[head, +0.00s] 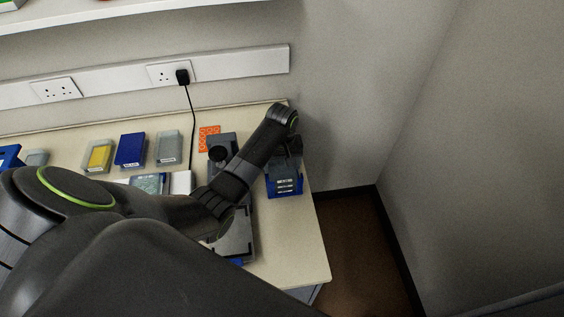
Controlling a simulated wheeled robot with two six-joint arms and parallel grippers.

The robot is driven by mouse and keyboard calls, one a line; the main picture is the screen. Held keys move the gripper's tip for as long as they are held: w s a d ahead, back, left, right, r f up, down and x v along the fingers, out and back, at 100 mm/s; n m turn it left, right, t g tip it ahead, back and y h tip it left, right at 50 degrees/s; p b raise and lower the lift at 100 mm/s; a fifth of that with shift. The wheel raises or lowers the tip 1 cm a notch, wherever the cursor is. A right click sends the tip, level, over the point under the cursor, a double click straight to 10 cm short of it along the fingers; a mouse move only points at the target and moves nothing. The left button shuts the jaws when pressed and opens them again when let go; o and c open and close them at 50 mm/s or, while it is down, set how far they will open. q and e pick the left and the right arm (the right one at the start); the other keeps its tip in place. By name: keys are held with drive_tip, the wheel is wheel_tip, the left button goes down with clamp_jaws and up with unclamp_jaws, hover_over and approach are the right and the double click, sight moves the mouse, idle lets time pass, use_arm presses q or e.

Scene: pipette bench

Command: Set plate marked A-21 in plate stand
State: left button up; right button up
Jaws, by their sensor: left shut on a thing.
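My left arm reaches across the bench, and my left gripper (287,163) points down at the bench's right end. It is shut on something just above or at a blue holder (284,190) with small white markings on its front. The gripper and its wrist hide most of the held thing, and I cannot read a label on it. The blue holder looks like the plate stand. I cannot tell whether the held thing rests in it. My right gripper is not in view.
Labelled boxes, yellow (98,157), blue (131,150) and grey (169,147), stand along the back of the bench. A teal-topped box (150,182), an orange rack (209,138) and a dark device (222,145) are near my arm. The bench's right edge is close to the holder.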

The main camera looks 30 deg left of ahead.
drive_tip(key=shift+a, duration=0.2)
use_arm(q)
drive_tip(key=shift+f, duration=0.15)
drive_tip(key=o, duration=1)
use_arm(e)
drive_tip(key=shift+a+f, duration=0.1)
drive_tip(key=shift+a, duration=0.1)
